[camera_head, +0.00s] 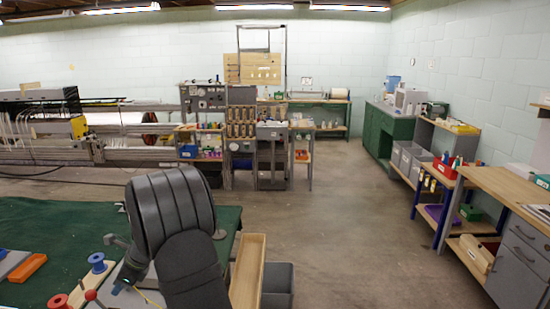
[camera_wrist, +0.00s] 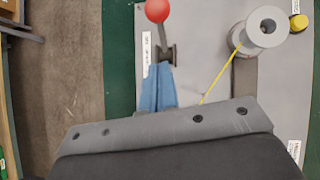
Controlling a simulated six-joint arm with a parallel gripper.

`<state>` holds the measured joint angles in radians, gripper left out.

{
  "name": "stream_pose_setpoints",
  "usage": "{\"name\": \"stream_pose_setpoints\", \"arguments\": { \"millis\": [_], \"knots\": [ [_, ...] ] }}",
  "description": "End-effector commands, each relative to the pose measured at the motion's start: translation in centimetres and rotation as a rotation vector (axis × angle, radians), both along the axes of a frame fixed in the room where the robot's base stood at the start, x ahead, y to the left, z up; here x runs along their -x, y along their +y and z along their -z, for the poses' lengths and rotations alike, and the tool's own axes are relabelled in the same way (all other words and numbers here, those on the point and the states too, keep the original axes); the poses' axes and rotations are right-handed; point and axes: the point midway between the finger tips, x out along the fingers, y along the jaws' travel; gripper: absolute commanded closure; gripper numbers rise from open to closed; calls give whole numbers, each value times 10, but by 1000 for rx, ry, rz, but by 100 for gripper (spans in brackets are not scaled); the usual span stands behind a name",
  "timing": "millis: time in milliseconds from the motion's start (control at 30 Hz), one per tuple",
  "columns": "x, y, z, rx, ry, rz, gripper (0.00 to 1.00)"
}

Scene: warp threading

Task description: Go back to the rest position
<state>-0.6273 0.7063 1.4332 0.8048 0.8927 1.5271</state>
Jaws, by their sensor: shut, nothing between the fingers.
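My gripper (camera_wrist: 158,88) shows in the wrist view as blue fingers, shut and empty above a grey board (camera_wrist: 205,60). A lever with a red ball (camera_wrist: 157,10) stands just beyond the fingertips. A grey spool (camera_wrist: 267,26) sits at the upper right, and a yellow thread (camera_wrist: 222,72) runs from it down behind the gripper's edge. In the head view my gripper (camera_head: 119,288) is low over the bench, partly hidden by my arm. The red ball (camera_head: 90,295) is just left of it. A blue spool (camera_head: 97,262) and a red spool (camera_head: 58,301) stand nearby.
The bench has a green top (camera_head: 50,225) with an orange block (camera_head: 27,267) on it. A wooden tray (camera_head: 248,270) and a grey bin (camera_head: 278,283) are right of my arm. A yellow knob (camera_wrist: 299,22) is beyond the grey spool. The floor to the right is clear.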

Motion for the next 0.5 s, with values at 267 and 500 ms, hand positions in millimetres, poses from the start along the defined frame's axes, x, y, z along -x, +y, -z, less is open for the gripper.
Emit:
{"name": "stream_pose_setpoints", "arguments": {
  "millis": [267, 500],
  "knots": [
    [-1, -16, 8, -123, 0, 6, 100],
    [0, -27, 16, -231, 3, 3, 100]
  ]
}}
